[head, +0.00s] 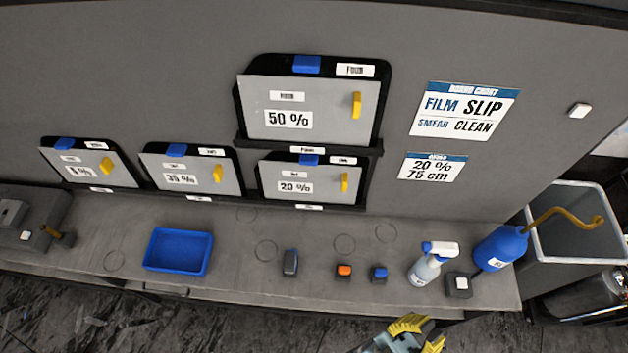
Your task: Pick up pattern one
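Several grey panels with yellow handles stand in black wall holders: a large one marked 50 % (315,90) at the top, and smaller ones marked 20 % (320,181), 35 % (200,180) and what looks like 5 % (92,176) below. Their small labels are too blurred to read, so I cannot tell which is pattern one. My gripper (432,329), with yellow fingers, is at the bottom edge, partly cut off. Its fingers are apart with nothing seen between them. It is well away from all the panels, in front of the bench.
The grey bench (330,285) carries a blue tray (180,250), a dark tool (290,263), small orange (344,271) and blue (379,273) items, a spray bottle (427,266) and a blue bottle (500,248) with a yellow spout. A bin (580,230) stands right.

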